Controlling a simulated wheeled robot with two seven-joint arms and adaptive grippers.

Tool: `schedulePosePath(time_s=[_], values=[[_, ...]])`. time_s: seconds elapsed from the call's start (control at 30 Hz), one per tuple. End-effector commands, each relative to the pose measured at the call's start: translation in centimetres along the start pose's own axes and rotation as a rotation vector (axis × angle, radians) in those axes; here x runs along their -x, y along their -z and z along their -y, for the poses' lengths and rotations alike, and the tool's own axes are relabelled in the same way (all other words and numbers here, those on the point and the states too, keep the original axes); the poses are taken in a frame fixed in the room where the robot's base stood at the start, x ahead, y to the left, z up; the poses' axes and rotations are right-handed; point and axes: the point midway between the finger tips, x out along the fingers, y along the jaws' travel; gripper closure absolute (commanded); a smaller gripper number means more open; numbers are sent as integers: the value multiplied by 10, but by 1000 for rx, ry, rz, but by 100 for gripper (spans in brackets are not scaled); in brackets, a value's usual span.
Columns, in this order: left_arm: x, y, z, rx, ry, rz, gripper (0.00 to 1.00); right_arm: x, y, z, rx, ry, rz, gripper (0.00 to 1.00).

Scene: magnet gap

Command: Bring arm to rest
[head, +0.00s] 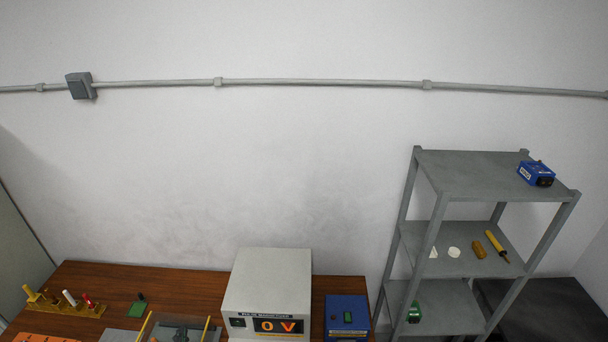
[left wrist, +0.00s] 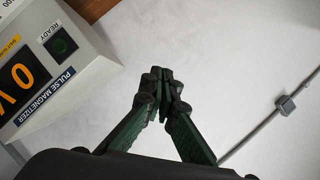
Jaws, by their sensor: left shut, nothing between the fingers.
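My left gripper (left wrist: 164,78) shows in the left wrist view with its dark fingers, green inside, brought together at the tips. Nothing is between them, and pale wall lies behind them. The grey pulse magnetizer (left wrist: 85,85) stands at the left of that view, apart from the fingers. In the head view I cannot clearly make out the left gripper. There the pulse magnetizer (head: 265,283) stands on the brown table (head: 195,282), its orange display reading 0 V. My right gripper is in neither view.
A grey shelf rack (head: 465,180) stands at the right with a blue device (head: 535,173) on top and small items below. A blue box (head: 347,317) is beside the magnetizer. A yellow rack (head: 62,303) with pegs is at the table's left. A conduit with a switch box (head: 79,86) crosses the wall.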

Motion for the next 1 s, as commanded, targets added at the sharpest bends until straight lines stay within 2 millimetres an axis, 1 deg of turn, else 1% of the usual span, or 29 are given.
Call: schedulePosePath(time_s=[0.03,0.1,0.2,0.23,0.3,0.4,0.6,0.73,0.77,0.8,0.97,1.0], values=[[13,-32,-7,105,-46,105,100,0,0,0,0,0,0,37],[33,-72,-23,231,-121,243,100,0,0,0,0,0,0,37],[63,-108,-47,358,-219,388,100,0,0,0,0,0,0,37],[71,-115,-53,387,-245,422,100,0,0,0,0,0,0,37],[90,-129,-68,444,-302,491,100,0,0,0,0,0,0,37],[115,-142,-86,508,-377,571,100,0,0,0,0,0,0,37],[162,-155,-115,604,-513,694,100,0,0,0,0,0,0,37],[193,-157,-130,651,-599,758,100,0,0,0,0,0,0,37],[191,-160,-138,653,-609,764,100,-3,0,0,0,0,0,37],[183,-167,-149,648,-609,766,100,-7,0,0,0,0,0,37],[163,-187,-185,641,-616,772,100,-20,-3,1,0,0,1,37],[158,-192,-194,640,-619,775,100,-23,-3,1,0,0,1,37]])
